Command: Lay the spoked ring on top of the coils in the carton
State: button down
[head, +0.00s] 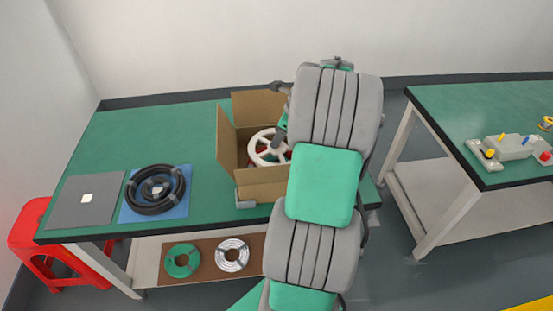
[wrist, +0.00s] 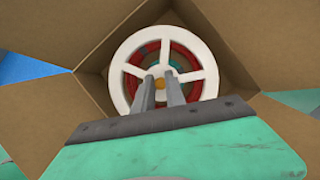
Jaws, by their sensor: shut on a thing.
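The spoked ring (wrist: 122,52) is white with several spokes. In the wrist view my gripper (wrist: 162,78) is shut on it near its hub, and the ring lies roughly level within the walls of the carton (wrist: 70,115). Red and teal coils (wrist: 180,60) show through the gaps between the spokes; whether the ring touches them I cannot tell. In the head view the open carton (head: 262,190) stands on the green table with its flaps up. The ring (head: 256,148) shows inside it, partly hidden by my arm and a flap.
On the green table (head: 150,128), left of the carton, are a black coil (head: 137,203) on a blue mat and a grey plate (head: 65,208). Green (head: 172,262) and white (head: 222,257) coils lie on the lower shelf. A second table (head: 450,105) stands at right. Carton flaps rise around my gripper.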

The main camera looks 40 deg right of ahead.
aim_at(280, 147)
notch_tip(280, 147, down, 6)
jog(key=shift+w+a+r, duration=0.1)
jog(key=shift+f, duration=0.2)
jog(key=shift+f, duration=0.35)
jog(key=shift+f, duration=0.1)
jog(key=c, duration=1.4)
grip_release()
jog(key=shift+r, duration=0.45)
jog(key=p+v, duration=0.1)
jog(key=v, duration=1.1)
jog(key=shift+r, duration=0.2)
